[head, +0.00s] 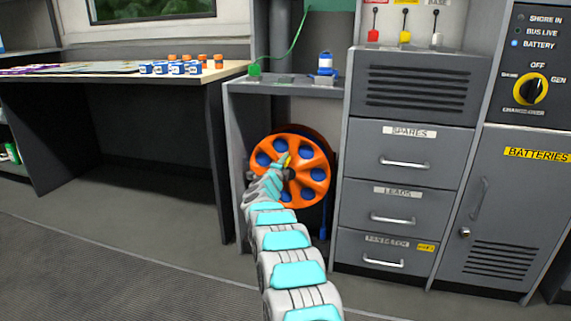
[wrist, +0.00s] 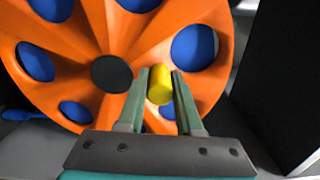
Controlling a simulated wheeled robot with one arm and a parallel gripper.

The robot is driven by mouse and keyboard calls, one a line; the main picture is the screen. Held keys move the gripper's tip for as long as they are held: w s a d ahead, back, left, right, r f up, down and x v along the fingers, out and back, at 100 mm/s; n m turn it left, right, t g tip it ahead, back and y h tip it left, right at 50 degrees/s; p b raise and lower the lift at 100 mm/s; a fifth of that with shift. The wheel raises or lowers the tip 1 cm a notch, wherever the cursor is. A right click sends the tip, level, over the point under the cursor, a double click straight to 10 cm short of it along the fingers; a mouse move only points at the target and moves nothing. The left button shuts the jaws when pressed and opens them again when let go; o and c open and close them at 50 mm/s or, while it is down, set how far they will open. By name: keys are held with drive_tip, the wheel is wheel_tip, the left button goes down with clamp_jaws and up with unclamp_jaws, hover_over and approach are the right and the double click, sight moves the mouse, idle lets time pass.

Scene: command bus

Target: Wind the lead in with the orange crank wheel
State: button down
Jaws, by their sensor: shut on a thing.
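The orange crank wheel (head: 308,187) stands upright in the alcove under the small grey shelf, with blue showing through its round holes. It fills much of the wrist view (wrist: 110,110), with a dark hub (wrist: 111,73) at its middle. A yellow crank handle (wrist: 160,85) sticks out from the wheel, to the right of the hub in the wrist view. My gripper (wrist: 160,82) is shut on this handle, one finger on each side. In the head view my arm reaches to the wheel and my gripper (head: 284,163) partly hides its left part. A blue lead end (head: 323,229) hangs below the wheel.
Drawers marked spares and leads (head: 405,160) stand close to the right of the wheel. A table (head: 225,72) with blue and orange pieces is at the left. A green lead (head: 299,40) runs above the shelf (head: 300,89). The floor in front is clear.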

drive_tip(key=c, duration=0.8)
unclamp_jaws()
drive_tip(key=shift+d, duration=0.1)
drive_tip(key=shift+c, duration=0.2)
drive_tip(key=shift+s+a+f, duration=0.15)
drive_tip(key=shift+s+a, duration=0.05)
drive_tip(key=shift+s, duration=0.25)
drive_tip(key=v, duration=0.6)
drive_tip(key=shift+s+b, duration=0.3)
drive_tip(key=shift+s, duration=0.1)
drive_tip(key=shift+a, duration=0.1)
